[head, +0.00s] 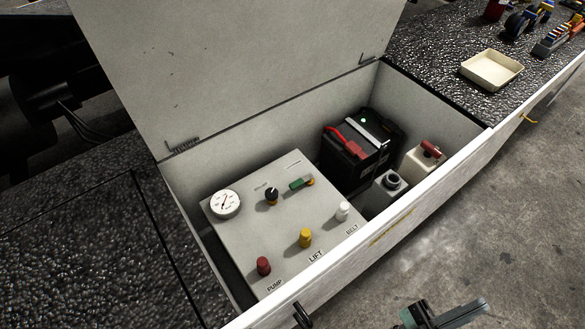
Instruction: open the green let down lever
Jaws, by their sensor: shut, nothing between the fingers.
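The green let down lever (300,184) is a small green handle on the light grey control panel (240,240), inside an open white box. It lies roughly sideways, with an orange-brown part at its right end. The small label above it is too small to read. My gripper (476,307) is at the bottom right edge of the view, outside the box and well apart from the lever. It is shut and empty, and its lower part is cut off by the frame.
The panel also carries a gauge (225,203), a black knob (271,196), and red (263,266), yellow (305,238) and white (342,211) knobs. A battery (349,168) and two containers stand right of it. The raised lid (220,60) stands behind; the front wall (400,208) lies between gripper and panel.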

